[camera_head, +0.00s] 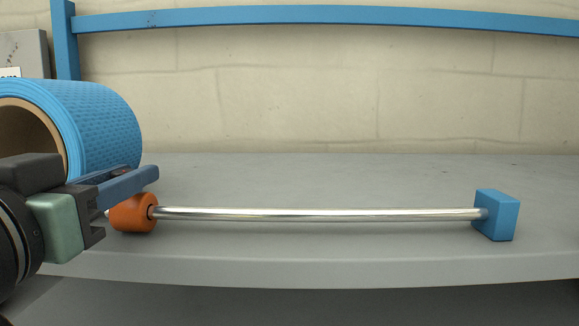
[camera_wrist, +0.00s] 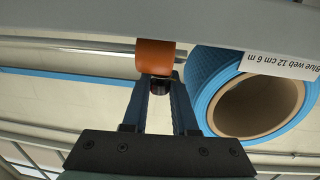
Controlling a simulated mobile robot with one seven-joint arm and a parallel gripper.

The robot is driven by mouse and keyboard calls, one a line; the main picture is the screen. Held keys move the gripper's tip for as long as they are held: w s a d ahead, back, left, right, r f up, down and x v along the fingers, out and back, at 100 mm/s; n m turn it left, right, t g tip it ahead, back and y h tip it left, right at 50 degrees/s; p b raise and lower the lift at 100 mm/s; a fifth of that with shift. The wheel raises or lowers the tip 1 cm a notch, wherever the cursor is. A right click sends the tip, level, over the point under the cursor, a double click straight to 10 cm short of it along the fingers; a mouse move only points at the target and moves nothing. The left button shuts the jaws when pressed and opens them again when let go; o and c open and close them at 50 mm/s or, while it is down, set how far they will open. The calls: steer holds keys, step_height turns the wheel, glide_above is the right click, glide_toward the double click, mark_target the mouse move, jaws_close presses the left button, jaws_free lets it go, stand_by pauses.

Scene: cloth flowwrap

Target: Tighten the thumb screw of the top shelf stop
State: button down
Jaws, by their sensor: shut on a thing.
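The orange stop (camera_head: 133,212) is a round collar near the left end of a shiny metal rod (camera_head: 315,214) along the shelf's front. In the wrist view the stop (camera_wrist: 154,56) shows with a small dark thumb screw (camera_wrist: 158,90) sticking out of it towards my gripper. My gripper (camera_head: 150,174) comes in from the left in the head view. In the wrist view the fingers of my gripper (camera_wrist: 161,84) are on either side of the thumb screw and shut on it. The thumb screw is hidden behind the fingers in the head view.
A large blue web roll (camera_head: 105,120) lies on the grey shelf (camera_head: 330,265) close behind my gripper, with its label visible in the wrist view (camera_wrist: 278,66). A blue block (camera_head: 497,214) holds the rod's right end. The shelf behind the rod is clear.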

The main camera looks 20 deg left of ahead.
steer(key=m+h, duration=0.2)
steer(key=h, duration=0.1)
steer(key=m+h, duration=0.2)
steer(key=h, duration=0.2)
steer(key=shift+m, duration=0.3)
steer(key=shift+m+g+h+b, duration=0.2)
steer(key=shift+m+g+h, duration=0.45)
steer(key=shift+m+h, duration=0.8)
steer(key=shift+m+g+h+b, duration=0.2)
steer(key=shift+m+g+h, duration=0.55)
steer(key=shift+h, duration=1.2)
steer(key=shift+m+h, duration=0.3)
steer(key=c, duration=1)
jaws_free()
steer(key=shift+d, duration=0.1)
steer(key=shift+y, duration=0.4)
